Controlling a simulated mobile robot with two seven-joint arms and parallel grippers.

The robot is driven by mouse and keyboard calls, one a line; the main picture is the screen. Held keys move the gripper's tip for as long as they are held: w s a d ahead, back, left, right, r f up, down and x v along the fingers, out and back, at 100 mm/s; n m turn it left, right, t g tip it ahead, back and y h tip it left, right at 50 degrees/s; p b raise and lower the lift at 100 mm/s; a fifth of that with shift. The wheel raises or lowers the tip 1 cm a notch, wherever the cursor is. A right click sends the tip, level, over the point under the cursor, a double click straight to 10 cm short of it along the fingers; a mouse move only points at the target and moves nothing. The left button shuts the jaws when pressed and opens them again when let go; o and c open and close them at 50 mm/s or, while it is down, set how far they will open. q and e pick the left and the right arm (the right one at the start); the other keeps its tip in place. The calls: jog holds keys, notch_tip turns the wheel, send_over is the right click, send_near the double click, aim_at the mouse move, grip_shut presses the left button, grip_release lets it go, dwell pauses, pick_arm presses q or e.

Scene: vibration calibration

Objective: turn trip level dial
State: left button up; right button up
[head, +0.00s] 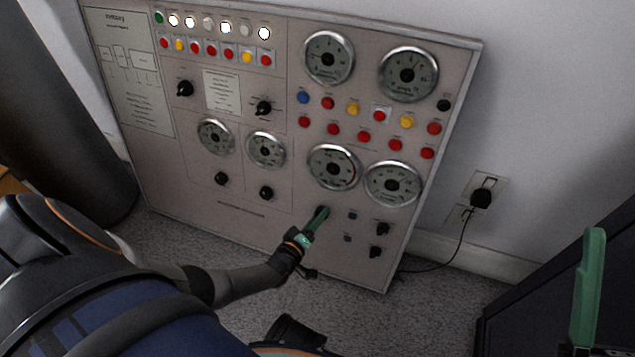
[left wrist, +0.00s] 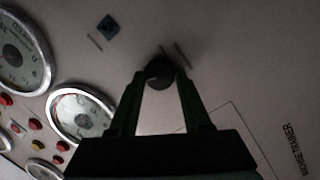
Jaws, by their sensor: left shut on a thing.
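The grey control panel (head: 262,190) leans by the wall with gauges, lights and knobs. My left gripper (head: 318,217) reaches its lower middle, under the large gauges. In the left wrist view, the fingers of my left gripper (left wrist: 160,80) are shut around a small round black dial (left wrist: 160,70) on the panel. In the head view the green fingers mostly cover this dial. Its label cannot be read. A green finger of my right gripper (head: 588,290) stands at the right edge, away from the panel; its opening cannot be judged.
Small black knobs (head: 382,229) sit right of the held dial, below a large gauge (head: 393,184). A plug (head: 481,198) in the wall outlet has a cord running to the floor behind the panel. Grey carpet (head: 440,295) lies clear in front.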

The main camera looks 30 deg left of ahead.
pick_arm(q)
grip_shut()
jog(key=shift+f+n+t+b, duration=0.15)
jog(key=shift+n+t+b, duration=0.35)
jog(key=shift+n+b, duration=2.25)
jog(key=shift+w+n+p, duration=0.1)
jog(key=shift+n+p, duration=0.3)
jog(key=shift+n, duration=0.05)
jog(key=o, duration=0.7)
grip_release()
